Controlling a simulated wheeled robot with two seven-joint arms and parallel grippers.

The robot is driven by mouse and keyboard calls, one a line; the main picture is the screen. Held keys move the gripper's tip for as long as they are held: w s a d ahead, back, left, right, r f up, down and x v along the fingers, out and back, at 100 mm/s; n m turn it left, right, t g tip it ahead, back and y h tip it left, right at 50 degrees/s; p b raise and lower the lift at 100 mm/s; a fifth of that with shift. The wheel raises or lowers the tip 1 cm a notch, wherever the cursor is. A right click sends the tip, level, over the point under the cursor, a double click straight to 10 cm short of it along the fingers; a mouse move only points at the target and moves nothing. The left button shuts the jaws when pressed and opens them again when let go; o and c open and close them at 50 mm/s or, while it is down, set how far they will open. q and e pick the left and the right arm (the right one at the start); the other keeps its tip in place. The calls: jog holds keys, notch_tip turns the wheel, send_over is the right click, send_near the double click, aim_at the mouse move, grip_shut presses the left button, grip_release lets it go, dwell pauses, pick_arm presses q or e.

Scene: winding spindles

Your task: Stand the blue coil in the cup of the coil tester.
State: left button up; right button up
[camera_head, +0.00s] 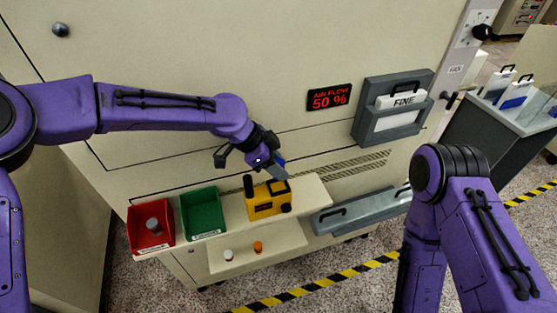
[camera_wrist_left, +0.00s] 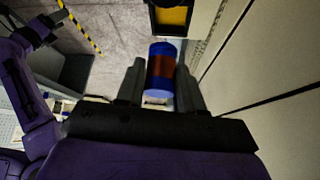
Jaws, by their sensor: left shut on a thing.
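The blue coil (camera_wrist_left: 160,66) is a cylinder with blue ends and a copper-brown winding. It lies between the two dark fingers of my left gripper (camera_wrist_left: 159,84), which is shut on it. In the head view the left gripper (camera_head: 268,164) holds the coil (camera_head: 279,166) above the bench, close over the coil tester (camera_head: 265,204). The tester is a yellow box with black parts on top; its cup cannot be made out clearly. In the left wrist view part of the tester (camera_wrist_left: 173,15) shows beyond the coil. A dark hand, seemingly my right gripper (camera_wrist_left: 42,32), shows small at upper left.
A red bin (camera_head: 137,243) with a grey cylindrical piece and a green bin (camera_head: 200,213) stand left of the tester. Small white (camera_head: 228,255) and orange (camera_head: 258,247) pieces sit on the lower shelf. The tall cabinet wall (camera_head: 250,60) rises close behind.

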pick_arm(q)
jog(key=f+b, duration=0.1)
jog(key=f, duration=0.1)
jog(key=f+b, duration=0.1)
jog(key=f, duration=0.1)
jog(key=shift+w+b, duration=0.35)
jog(key=shift+w, duration=0.05)
jog(key=shift+s+f+b, duration=0.15)
jog(key=shift+f+b, duration=0.15)
jog(key=shift+f, duration=0.3)
jog(key=shift+s+f, duration=0.2)
